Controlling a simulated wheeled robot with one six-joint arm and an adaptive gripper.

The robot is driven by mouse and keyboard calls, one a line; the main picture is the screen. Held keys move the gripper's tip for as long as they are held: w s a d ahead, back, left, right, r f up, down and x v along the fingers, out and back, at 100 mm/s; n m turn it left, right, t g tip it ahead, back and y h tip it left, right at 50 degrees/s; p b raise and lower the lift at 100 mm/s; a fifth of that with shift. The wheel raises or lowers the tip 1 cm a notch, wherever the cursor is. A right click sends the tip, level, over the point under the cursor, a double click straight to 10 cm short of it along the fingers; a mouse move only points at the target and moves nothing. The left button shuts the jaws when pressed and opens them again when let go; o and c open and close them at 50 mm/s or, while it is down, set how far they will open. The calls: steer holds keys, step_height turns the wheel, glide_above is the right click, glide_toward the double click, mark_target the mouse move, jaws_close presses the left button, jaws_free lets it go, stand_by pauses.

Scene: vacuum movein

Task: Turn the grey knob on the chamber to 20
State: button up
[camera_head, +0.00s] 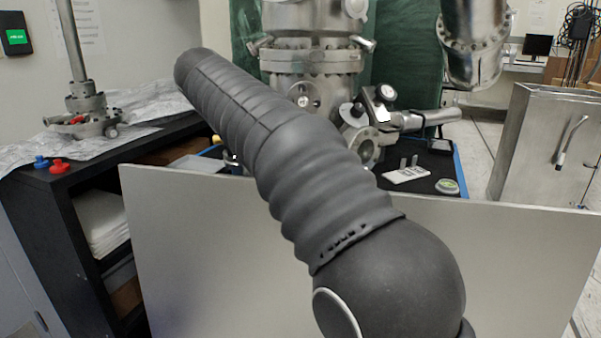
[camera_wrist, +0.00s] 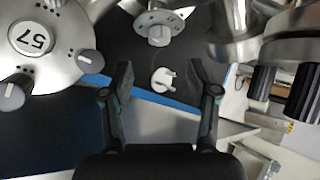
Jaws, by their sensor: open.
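In the head view the metal chamber (camera_head: 310,62) stands behind my arm; the gripper cannot be made out there.
A small white part (camera_wrist: 163,80) shows beyond the fingers. Black cylinders (camera_wrist: 265,82) and metal pipework are at right. In the head view, a grey panel (camera_head: 520,245) stands in front, a black shelf (camera_head: 60,215) at left and a metal cabinet (camera_head: 540,150) at right.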

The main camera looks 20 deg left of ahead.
steer(key=x, duration=0.8)
steer(key=shift+w+d+f, duration=0.1)
steer(key=shift+w+f, duration=0.05)
steer(key=shift+f, duration=0.15)
jaws_close()
